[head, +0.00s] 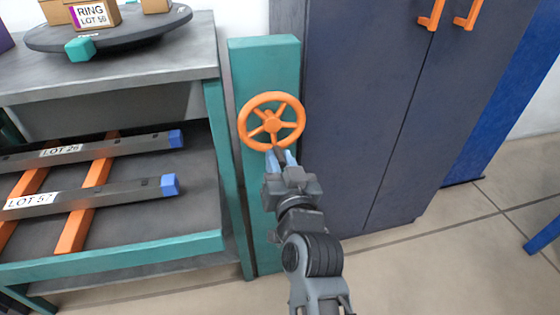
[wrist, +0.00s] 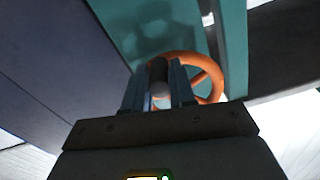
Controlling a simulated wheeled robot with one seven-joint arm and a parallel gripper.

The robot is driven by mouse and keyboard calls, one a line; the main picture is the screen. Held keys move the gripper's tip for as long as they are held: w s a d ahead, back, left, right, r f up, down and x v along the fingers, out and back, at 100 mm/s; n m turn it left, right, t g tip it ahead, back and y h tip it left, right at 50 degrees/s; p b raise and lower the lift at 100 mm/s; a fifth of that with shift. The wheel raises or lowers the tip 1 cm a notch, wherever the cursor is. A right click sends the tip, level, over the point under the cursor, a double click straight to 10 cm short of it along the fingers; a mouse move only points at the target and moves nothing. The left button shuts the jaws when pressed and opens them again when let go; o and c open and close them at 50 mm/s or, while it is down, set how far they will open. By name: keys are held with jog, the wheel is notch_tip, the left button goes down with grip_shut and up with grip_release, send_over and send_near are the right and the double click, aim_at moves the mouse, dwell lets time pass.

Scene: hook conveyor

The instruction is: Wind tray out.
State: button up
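An orange handwheel (head: 271,121) with spokes is mounted on a teal upright post (head: 264,60). It also shows in the wrist view (wrist: 205,75), partly hidden behind my fingers. My gripper (head: 281,158) is at the wheel's lower rim. In the wrist view my two fingers (wrist: 158,88) lie on either side of a dark, grey-ended handle (wrist: 158,72) and appear to touch it. A dark tray-like shelf with a teal front edge (head: 130,257) is left of the post. It holds two grey bars labelled LOT 26 (head: 95,149) and LOT 57 (head: 100,193).
Orange strips (head: 85,205) lie under the bars. A grey bench top (head: 130,72) above carries a round dark platter (head: 125,34) with boxes. A dark blue cabinet (head: 370,110) with orange handles stands close at right. Open floor (head: 440,255) lies in front of it.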

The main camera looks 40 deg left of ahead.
grip_shut()
dwell(0.4)
